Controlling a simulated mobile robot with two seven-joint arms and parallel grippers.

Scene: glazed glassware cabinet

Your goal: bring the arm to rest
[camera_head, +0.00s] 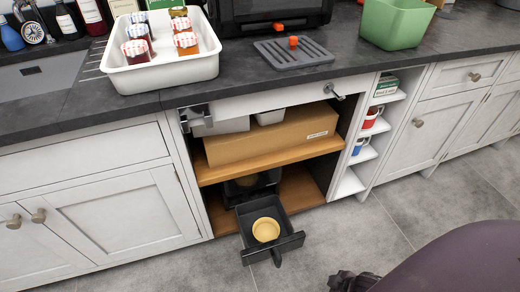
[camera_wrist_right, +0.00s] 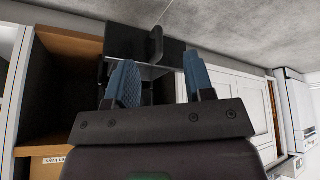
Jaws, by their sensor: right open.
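My right arm (camera_head: 450,262) shows as a dark rounded link at the lower right of the head view. My right gripper (camera_wrist_right: 161,80) shows in the right wrist view with its two blue fingers wide apart and nothing between them. Beyond the fingers is the dark pulled-out drawer (camera_wrist_right: 130,38), with its handle pointing out. In the head view this drawer (camera_head: 290,242) stands open low in the cabinet, with a round yellow dish (camera_head: 266,229) in it. My left gripper is in neither view.
An open cabinet bay holds a cardboard box (camera_head: 270,141) on an orange-brown shelf (camera_head: 250,166). Above it, the worktop (camera_head: 235,85) carries a white tray (camera_head: 165,77) of several jars, a grey rack (camera_head: 300,57) and a green bin (camera_head: 397,24).

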